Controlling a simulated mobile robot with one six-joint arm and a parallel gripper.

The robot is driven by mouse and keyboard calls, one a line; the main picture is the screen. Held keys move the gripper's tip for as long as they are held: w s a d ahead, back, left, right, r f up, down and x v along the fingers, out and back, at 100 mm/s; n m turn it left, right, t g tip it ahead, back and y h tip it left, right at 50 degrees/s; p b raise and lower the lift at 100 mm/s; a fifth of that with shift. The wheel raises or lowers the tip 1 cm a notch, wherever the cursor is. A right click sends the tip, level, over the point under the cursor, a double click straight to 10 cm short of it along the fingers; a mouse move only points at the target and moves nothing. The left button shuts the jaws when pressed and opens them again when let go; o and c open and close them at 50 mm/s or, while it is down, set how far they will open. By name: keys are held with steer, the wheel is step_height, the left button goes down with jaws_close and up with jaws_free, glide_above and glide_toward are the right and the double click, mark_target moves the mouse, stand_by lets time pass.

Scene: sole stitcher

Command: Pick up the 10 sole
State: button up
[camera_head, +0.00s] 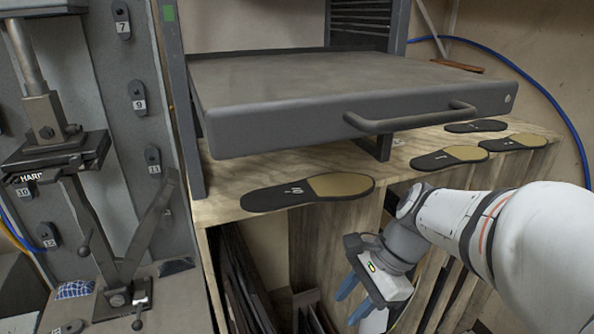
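A black sole with a tan heel pad (308,192) lies flat on the wooden shelf, near its front edge and left of centre. White marks on its dark part look like a 10, seen at an angle. My gripper (348,306) is below and to the right of this sole, lower than the shelf top, with its two blue fingers pointing down and left. The fingers are apart with nothing between them. The gripper does not touch the sole.
Other soles lie farther right on the shelf (230,207): one (449,158) near the front, another (514,142) and a third (476,127) behind. A grey drawer with a handle (410,118) overhangs the shelf. Dark sheets (245,280) stand in the compartment below. A clamp machine stands left.

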steer(key=w+d+r+m+t+y, duration=0.1)
steer(key=w+r+m+y, duration=0.45)
steer(key=m, duration=0.65)
steer(key=m+t+y, duration=0.6)
steer(key=m, duration=0.8)
glide_toward(358, 197)
steer(key=x, duration=0.4)
steer(key=p+x, duration=0.1)
steer(key=x, duration=0.5)
steer(key=shift+w+a, duration=0.2)
steer(key=shift+a, duration=0.15)
steer(key=shift+c, duration=0.2)
jaws_close()
